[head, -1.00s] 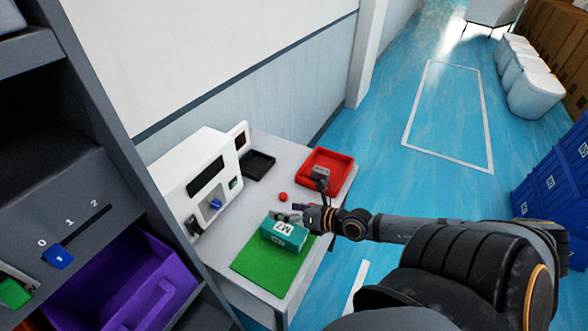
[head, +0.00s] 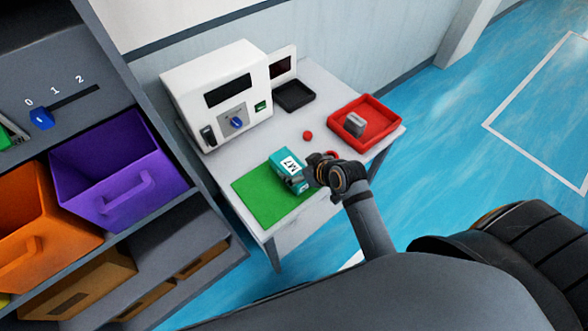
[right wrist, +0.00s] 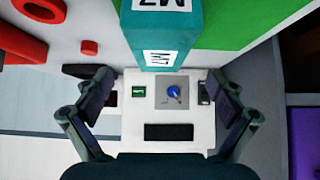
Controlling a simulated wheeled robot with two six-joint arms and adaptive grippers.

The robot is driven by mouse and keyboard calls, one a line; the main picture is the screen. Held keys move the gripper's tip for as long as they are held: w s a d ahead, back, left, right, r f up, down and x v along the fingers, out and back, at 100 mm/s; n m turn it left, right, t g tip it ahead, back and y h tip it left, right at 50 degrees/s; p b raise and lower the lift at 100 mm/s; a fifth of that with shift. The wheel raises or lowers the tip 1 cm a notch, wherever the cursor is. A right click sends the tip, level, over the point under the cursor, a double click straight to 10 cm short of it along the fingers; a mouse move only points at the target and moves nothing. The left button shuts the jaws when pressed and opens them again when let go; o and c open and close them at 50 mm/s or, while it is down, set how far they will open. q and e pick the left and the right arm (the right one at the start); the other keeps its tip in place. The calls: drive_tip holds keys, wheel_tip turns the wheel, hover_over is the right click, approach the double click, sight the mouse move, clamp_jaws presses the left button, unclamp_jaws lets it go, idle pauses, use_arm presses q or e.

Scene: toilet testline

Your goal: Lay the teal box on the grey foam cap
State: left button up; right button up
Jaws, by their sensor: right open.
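The teal box (head: 284,177) with white M7 labels rests at the far right edge of the green mat (head: 262,200) on the table. In the right wrist view the teal box (right wrist: 160,52) is ahead, centred between the fingers with gaps at both sides. My right gripper (head: 307,177) is open at the box's right end; its fingertips are small in the head view, and contact cannot be told. A small grey block (head: 354,124), which looks like the grey foam cap, is in the red tray (head: 390,125). My left gripper is out of view.
A white machine (head: 215,95) with a blue knob stands behind the mat. A red ring shape (head: 332,155) is behind my right gripper. A shelf with a purple bin (head: 118,170) stands at left.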

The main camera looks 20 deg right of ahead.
sight(286, 164)
drive_tip(key=p+x, duration=0.1)
drive_tip(key=x, duration=0.9)
drive_tip(key=shift+c, duration=0.2)
drive_tip(key=shift+r, duration=0.1)
drive_tip(key=shift+c, duration=1.2)
drive_tip(key=c, duration=1.2)
drive_tip(key=shift+c, duration=0.8)
